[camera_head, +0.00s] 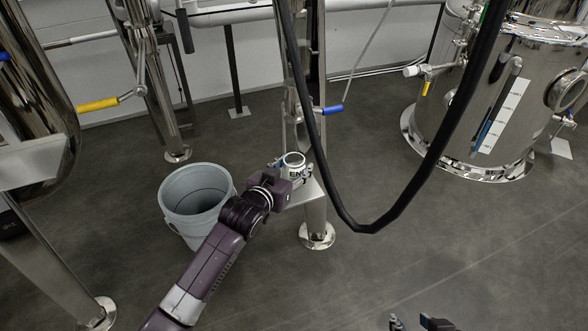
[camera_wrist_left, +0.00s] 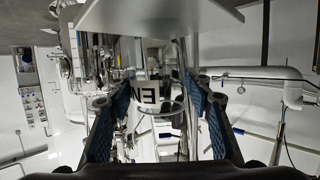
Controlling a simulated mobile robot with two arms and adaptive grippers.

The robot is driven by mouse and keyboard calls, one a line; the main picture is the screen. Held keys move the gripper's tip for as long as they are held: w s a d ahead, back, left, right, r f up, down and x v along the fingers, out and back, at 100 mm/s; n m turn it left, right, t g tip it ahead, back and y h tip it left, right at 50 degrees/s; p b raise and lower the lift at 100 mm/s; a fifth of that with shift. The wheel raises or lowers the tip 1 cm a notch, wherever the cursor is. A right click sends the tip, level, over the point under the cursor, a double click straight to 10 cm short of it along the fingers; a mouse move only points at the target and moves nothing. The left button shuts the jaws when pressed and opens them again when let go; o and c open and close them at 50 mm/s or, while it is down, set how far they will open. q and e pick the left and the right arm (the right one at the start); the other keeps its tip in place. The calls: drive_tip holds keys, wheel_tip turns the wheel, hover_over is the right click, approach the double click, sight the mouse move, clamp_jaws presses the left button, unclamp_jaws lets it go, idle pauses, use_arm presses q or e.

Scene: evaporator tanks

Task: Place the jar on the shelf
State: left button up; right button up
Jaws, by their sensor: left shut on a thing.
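The jar (camera_head: 293,161) is a small clear vessel with a white label lettered "EN". My left gripper (camera_head: 290,177) is shut around it at the small metal shelf (camera_head: 309,194), which sits on a steel post. In the left wrist view the jar (camera_wrist_left: 160,106) is between the two blue-padded fingers of my left gripper (camera_wrist_left: 155,100), and the pale shelf plate (camera_wrist_left: 160,14) spans the top of the picture. I cannot tell whether the jar touches the shelf. My right gripper (camera_head: 418,322) shows at the bottom edge, its dark fingertips apart and empty.
A grey bucket (camera_head: 195,200) stands on the floor left of the shelf. A thick black hose (camera_head: 365,229) hangs close to the shelf's right side. Steel tanks stand at left and at right (camera_head: 490,110).

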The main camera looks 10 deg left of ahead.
use_arm(q)
drive_tip(key=shift+f, duration=0.1)
use_arm(e)
drive_tip(key=shift+w+a+r, duration=0.1)
drive_tip(key=shift+w+r, duration=0.1)
drive_tip(key=shift+w, duration=0.15)
use_arm(q)
drive_tip(key=o, duration=1.3)
drive_tip(key=shift+f, duration=0.1)
drive_tip(key=shift+o, duration=0.2)
